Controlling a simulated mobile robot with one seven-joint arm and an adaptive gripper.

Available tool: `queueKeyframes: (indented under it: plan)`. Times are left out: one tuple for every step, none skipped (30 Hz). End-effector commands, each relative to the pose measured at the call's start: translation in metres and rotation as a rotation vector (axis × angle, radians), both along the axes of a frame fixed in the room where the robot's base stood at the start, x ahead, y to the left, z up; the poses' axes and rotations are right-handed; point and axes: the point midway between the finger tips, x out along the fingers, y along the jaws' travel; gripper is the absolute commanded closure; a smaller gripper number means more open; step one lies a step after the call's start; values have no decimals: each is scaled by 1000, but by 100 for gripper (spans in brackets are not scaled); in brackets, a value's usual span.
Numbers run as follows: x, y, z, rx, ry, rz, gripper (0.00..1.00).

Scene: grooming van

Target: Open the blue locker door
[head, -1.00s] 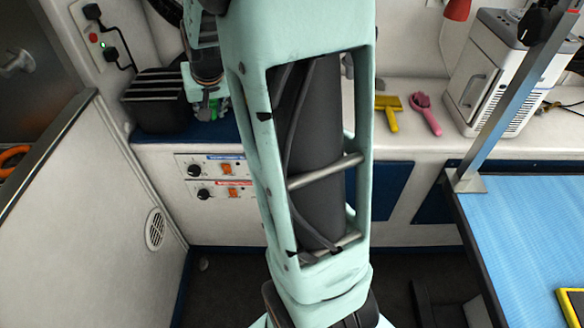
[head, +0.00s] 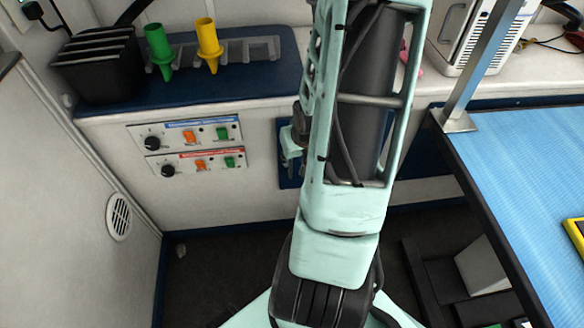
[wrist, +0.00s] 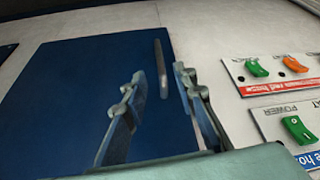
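The blue locker door (wrist: 70,95) fills the left and middle of the wrist view and looks shut, flush with the pale cabinet front. A grey vertical bar handle (wrist: 161,65) stands near its right edge. My gripper (wrist: 159,82) is open, its two fingers apart, with the handle showing between their tips. I cannot tell whether the fingers reach around the handle or stop short of it. No finger appears to touch it. In the head view, my arm covers most of the door (head: 286,133), and the handle is hidden.
Control panels with switches (head: 187,133) sit left of the door, and they show at the right of the wrist view (wrist: 292,125). Above is a counter with a green funnel (head: 159,45) and a yellow one (head: 209,42). A blue-topped table (head: 520,165) stands at right.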

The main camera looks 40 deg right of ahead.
Motion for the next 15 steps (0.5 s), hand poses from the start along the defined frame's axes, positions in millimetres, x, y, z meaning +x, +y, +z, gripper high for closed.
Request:
queueKeyframes:
  plan:
    - [3, 0, -14, 2, 3, 4, 74]
    - [5, 0, -20, 2, 3, 4, 74]
    - [8, -2, -27, 2, 3, 4, 74]
    - [10, -2, -33, 2, 4, 4, 74]
    - [12, -3, -39, 2, 4, 4, 74]
    - [15, -4, -46, 1, 4, 4, 74]
    - [17, -5, -51, 1, 4, 3, 74]
    - [19, -6, -55, 1, 3, 2, 74]
    - [22, -6, -61, 1, 3, 3, 74]
    - [23, -7, -66, 1, 3, 2, 74]
    - [25, -8, -69, 0, 3, 2, 74]
    - [27, -9, -73, 0, 2, 2, 74]
    - [28, -10, -76, 0, 3, 2, 74]
    - [29, -10, -79, 1, 3, 2, 74]
    - [30, -10, -81, 1, 3, 2, 74]
